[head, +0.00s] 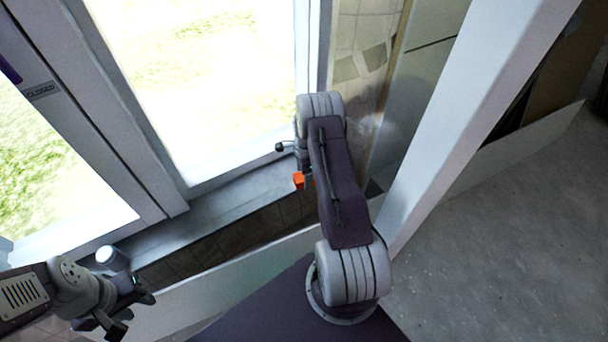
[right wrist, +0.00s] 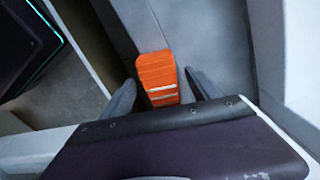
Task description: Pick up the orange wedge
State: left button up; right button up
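The orange wedge (right wrist: 157,78) lies on a grey surface in the right wrist view, with pale stripes across its lower part. In the head view a small piece of the wedge (head: 298,180) shows by the window sill, beside my right arm. My right gripper (right wrist: 160,80) is open, with one dark finger on each side of the wedge and a narrow gap to each. The head view mostly hides this gripper behind my arm. My left gripper (head: 135,313) is open and empty at the lower left of the head view.
A window sill (head: 228,203) runs under the bright windows. A white post (head: 470,110) stands close to the right of my right arm. A pale low panel edge (head: 220,283) runs in front of the sill. Grey floor (head: 510,230) is open at the right.

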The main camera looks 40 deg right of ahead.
notch_tip(320, 180, up, 8)
jog(key=p, duration=0.3)
jog(key=shift+p, duration=0.35)
jog(key=shift+r, duration=0.55)
